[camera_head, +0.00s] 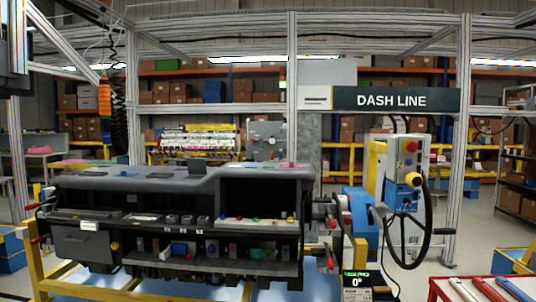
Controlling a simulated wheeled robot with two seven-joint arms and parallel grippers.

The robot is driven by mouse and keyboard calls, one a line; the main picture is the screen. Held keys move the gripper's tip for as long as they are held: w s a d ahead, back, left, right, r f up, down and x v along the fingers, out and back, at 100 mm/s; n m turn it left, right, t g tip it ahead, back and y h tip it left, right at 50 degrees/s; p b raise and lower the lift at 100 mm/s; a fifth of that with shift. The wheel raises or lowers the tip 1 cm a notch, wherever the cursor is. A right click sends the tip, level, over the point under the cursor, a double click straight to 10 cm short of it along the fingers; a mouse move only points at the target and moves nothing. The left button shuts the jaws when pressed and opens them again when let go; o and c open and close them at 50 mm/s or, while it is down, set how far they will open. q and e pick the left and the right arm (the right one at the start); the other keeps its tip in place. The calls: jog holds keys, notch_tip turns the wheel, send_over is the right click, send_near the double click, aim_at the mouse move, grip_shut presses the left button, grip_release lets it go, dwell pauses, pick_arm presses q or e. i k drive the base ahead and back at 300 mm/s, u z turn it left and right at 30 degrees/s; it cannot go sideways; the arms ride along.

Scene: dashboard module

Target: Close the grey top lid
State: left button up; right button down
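The dashboard module (140,205) is a long dark grey and black unit in the left and middle of the head view. Its dark grey upper surface (145,181) lies roughly level, with a raised block at its middle back. I cannot clearly tell which part is the grey top lid, or how far open it stands. A dark grey panel (82,243) is on the lower left front. Small coloured parts (258,219) sit on the ledge at the right. Neither of my grippers is in view.
A yellow frame (40,270) carries the module. A blue and yellow fixture (361,222) and a black handwheel (425,230) stand at its right. A post (291,80) rises behind it. A red-topped table (485,290) is at the lower right. Open floor (470,245) shows at the right.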

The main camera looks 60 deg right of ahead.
aim_at(195, 165)
jog(key=z, duration=0.35)
jog(key=i, duration=1.15)
jog(key=z, duration=0.85)
jog(key=i, duration=0.8)
jog(key=u, duration=0.05)
